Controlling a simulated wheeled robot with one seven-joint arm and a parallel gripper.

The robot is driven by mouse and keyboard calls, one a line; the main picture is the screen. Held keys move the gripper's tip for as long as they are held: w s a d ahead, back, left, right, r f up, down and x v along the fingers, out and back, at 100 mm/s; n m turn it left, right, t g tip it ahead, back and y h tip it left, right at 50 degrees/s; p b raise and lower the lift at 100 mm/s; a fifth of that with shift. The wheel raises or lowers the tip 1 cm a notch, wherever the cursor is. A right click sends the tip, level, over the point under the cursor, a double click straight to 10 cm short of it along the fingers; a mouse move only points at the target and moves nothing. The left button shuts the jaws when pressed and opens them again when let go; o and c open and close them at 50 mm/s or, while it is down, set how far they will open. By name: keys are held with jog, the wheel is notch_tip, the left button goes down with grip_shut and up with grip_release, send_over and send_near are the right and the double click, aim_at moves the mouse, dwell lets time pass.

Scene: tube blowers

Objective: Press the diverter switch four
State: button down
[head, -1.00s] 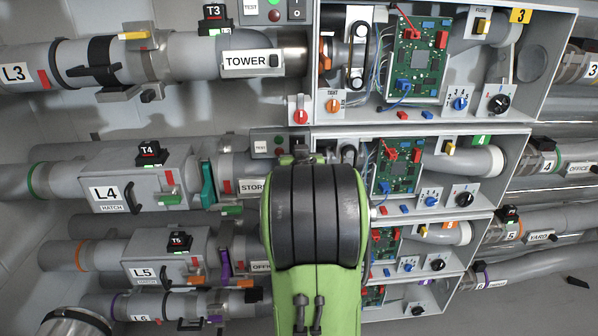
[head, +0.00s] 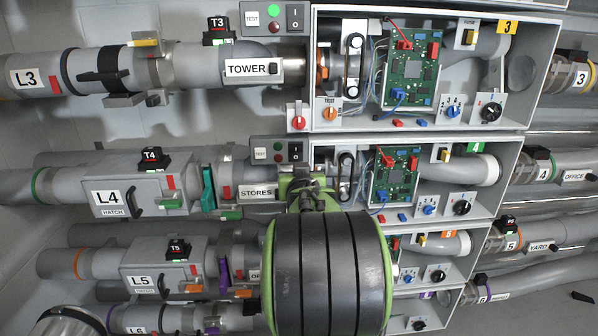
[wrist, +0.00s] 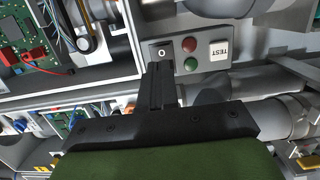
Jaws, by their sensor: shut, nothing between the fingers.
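The row four panel (head: 277,151) is grey, with a TEST button, two small lights and a black rocker switch (head: 296,151), the likeliest match for diverter switch four. In the wrist view the same panel appears upside down, with the rocker switch (wrist: 162,52) showing an "O", beside a dull red light and a dull green light. My gripper (wrist: 158,72) is shut and empty, its dark narrow tip just below the rocker and overlapping its lower part. I cannot tell whether it touches.
An open box (head: 490,205) with a green circuit board (head: 394,177) and knobs sits right of the row four panel. The L4 pipe housing (head: 125,195) and STORES label (head: 257,191) lie left. A similar row three panel (head: 273,18) above has a bright green light.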

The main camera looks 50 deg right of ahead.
jog(key=f+v, duration=0.1)
jog(key=v, duration=0.6)
jog(key=shift+a, duration=0.2)
jog(key=shift+r, duration=0.1)
